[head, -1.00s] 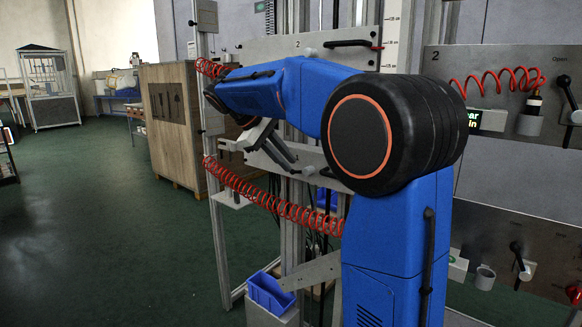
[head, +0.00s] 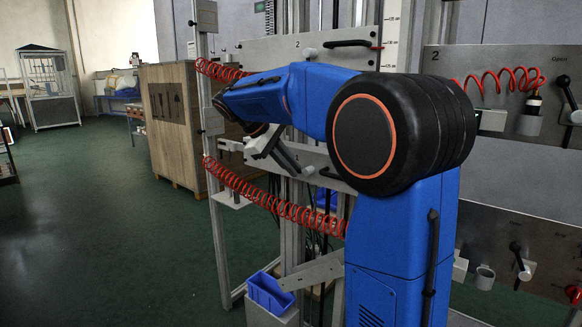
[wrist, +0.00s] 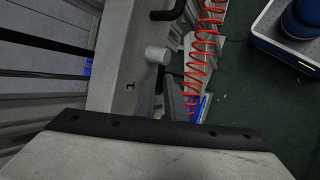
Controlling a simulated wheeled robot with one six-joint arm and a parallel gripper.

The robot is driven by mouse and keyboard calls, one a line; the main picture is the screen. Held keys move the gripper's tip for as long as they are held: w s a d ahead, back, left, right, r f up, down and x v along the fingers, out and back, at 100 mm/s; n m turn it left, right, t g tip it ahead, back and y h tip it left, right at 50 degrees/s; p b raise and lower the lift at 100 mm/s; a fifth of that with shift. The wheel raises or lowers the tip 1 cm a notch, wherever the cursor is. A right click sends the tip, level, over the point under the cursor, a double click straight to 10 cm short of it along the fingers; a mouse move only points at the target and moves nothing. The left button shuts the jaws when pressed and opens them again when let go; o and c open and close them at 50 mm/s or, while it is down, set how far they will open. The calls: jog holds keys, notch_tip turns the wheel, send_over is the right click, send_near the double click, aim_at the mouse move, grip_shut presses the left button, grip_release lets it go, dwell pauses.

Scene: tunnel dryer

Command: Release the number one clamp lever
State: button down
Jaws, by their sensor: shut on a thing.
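A plate marked 1 (wrist: 130,87) shows in the wrist view, with a pale round knob (wrist: 157,55) and a black handle (wrist: 168,9) on it. My gripper (wrist: 166,80) is over this plate, its two grey fingers close together just below the knob. The fingers are shut on a thin dark part, which I take for the number one clamp lever; they hide most of it.
A red coiled hose (wrist: 201,55) hangs right beside the fingers; it crosses the head view (head: 255,196) below my gripper. An upper plate marked 2 (head: 270,48) carries a similar knob and black handle. A blue bin (head: 268,291) is low down. The floor at left is open.

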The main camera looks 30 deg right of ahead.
jog(key=shift+s+r+m+t+y, duration=0.15)
jog(key=shift+r+m+t+y, duration=0.3)
jog(key=shift+t, duration=0.65)
jog(key=c, duration=2.1)
grip_release()
jog(key=shift+r, duration=0.1)
jog(key=v, duration=1.7)
jog(key=shift+r, duration=0.15)
